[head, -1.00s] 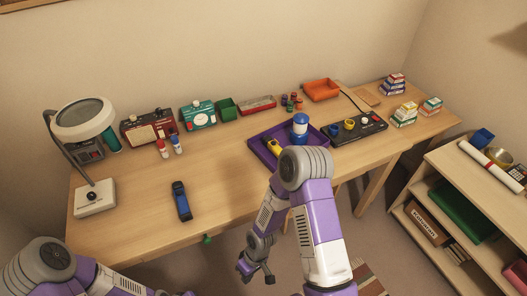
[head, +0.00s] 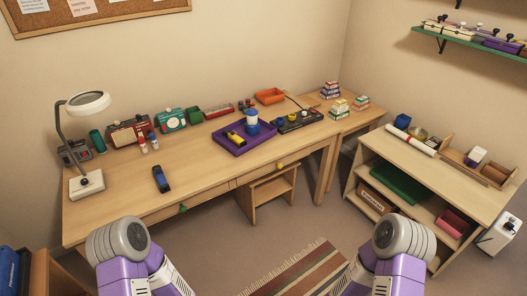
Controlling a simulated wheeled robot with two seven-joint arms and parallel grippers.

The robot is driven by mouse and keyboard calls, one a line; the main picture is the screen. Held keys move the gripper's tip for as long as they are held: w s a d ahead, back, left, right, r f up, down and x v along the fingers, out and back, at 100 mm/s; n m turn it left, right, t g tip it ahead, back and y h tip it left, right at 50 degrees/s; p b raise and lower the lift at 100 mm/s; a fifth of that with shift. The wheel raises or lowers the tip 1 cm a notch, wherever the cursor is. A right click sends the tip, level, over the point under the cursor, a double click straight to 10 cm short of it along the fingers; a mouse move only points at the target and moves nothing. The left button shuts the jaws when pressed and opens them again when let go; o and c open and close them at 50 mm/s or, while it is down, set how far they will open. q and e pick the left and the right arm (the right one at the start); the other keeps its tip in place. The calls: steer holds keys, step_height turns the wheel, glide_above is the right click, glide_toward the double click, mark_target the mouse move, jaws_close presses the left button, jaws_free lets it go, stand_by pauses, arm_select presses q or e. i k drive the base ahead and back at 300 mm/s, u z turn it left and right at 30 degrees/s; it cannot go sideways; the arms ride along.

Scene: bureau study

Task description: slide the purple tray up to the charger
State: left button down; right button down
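The purple tray (head: 231,146) lies on the desk, right of its middle. It holds a blue and white canister (head: 252,123) and a yellow and dark item (head: 235,138). The black charger (head: 299,120) lies on the desk just right of and behind the tray, with a yellow item and a red item on it. The tray's right corner is close to the charger; I cannot tell whether they touch. My two arms show at the bottom of the head view, in front of the desk. Both grippers are out of the frame.
A green bin (head: 194,114) and orange bin (head: 269,96) stand behind. A stool (head: 268,193) is under the desk. A low shelf (head: 430,178) stands right.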

mark_target(268, 131)
steer(key=z, duration=0.75)
steer(key=i, duration=1.95)
steer(key=u, duration=0.6)
